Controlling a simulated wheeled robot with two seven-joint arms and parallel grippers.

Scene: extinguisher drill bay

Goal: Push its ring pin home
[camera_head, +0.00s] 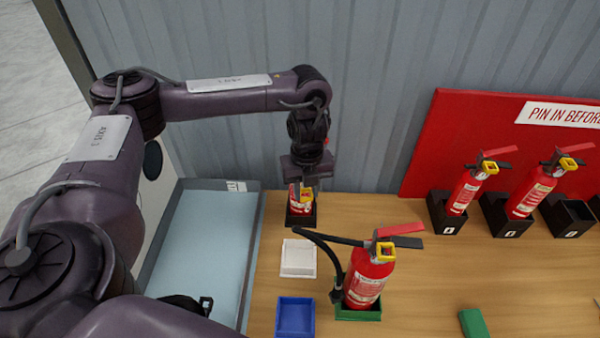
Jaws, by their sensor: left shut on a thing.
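My left gripper (303,183) points straight down at the back of the bench, beside the wall. It is shut on the top of a small red extinguisher (299,206) with yellow at its upper part. That extinguisher stands in a black holder (301,219). The fingers hide much of its head, so I cannot tell how far in its ring pin sits. A larger red extinguisher (366,280) with a black hose stands upright in a green holder (358,313) nearer me. A yellow part (385,251) shows at its head, under the red lever. My right gripper is not in view.
A white tray (298,258) and a blue tray (295,316) stand left of the larger extinguisher. A grey-rimmed pale blue tray (208,250) lies further left. More extinguishers (465,190) stand in black holders before a red board (470,120). A green block (473,323) lies lower right.

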